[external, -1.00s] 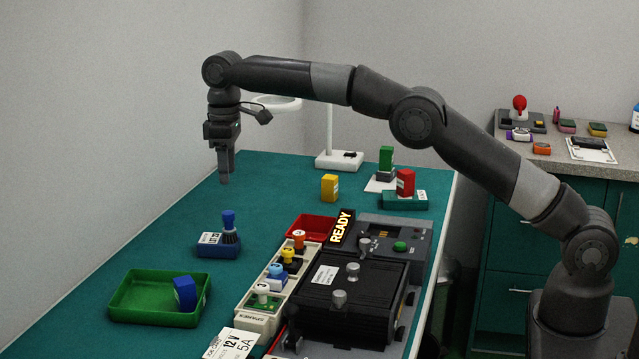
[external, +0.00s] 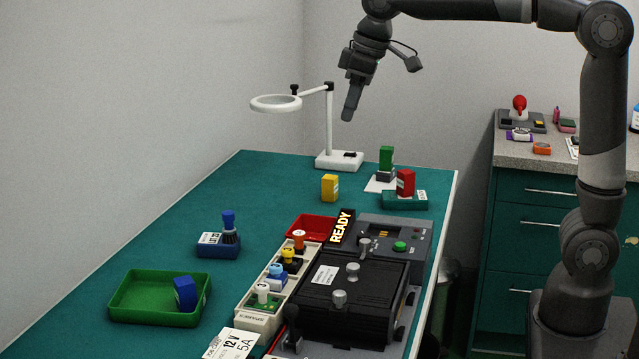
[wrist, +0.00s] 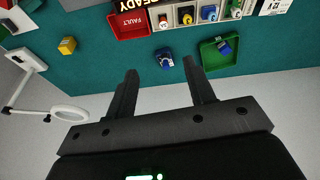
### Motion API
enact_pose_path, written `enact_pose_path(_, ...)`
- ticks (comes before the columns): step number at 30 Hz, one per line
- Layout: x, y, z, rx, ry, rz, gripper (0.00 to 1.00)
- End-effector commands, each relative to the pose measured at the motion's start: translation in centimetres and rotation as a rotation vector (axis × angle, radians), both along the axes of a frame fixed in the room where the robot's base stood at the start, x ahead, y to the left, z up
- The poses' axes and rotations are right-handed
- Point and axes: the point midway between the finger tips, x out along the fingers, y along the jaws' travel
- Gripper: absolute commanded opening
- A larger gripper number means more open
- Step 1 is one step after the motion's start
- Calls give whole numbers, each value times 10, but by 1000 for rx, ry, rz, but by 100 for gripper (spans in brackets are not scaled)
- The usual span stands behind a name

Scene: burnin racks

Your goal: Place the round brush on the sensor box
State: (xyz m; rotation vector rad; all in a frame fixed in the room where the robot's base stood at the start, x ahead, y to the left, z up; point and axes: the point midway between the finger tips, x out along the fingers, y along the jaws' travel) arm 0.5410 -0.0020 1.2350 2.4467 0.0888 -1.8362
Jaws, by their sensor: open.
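The round brush (external: 230,230), with a blue handle and dark bristles, stands upright on a blue box with a white label (external: 212,243), left of the middle of the green bench. The label is too small to read, so I cannot tell for certain that this is the sensor box. In the wrist view the brush and box (wrist: 165,58) show small, beyond the fingertips. My gripper (external: 349,112) is high above the back of the bench, right of the magnifier lamp and well away from the brush. Its fingers (wrist: 160,67) are apart with nothing between them.
A green tray (external: 119,306) holding a blue block is in front of the box. A red tray (external: 310,229), a rack of small knobbed items (external: 262,312) and a black unit (external: 370,300) stand to the right. The magnifier lamp (external: 329,120) rises near my gripper.

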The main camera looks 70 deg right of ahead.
Motion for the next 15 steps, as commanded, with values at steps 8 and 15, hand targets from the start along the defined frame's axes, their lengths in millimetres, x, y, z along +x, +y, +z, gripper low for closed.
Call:
enact_pose_path(8, -105, 1, -18, 12, -82, -35, 49)
enact_pose_path(15, -187, 2, -59, 26, -151, -65, 49)
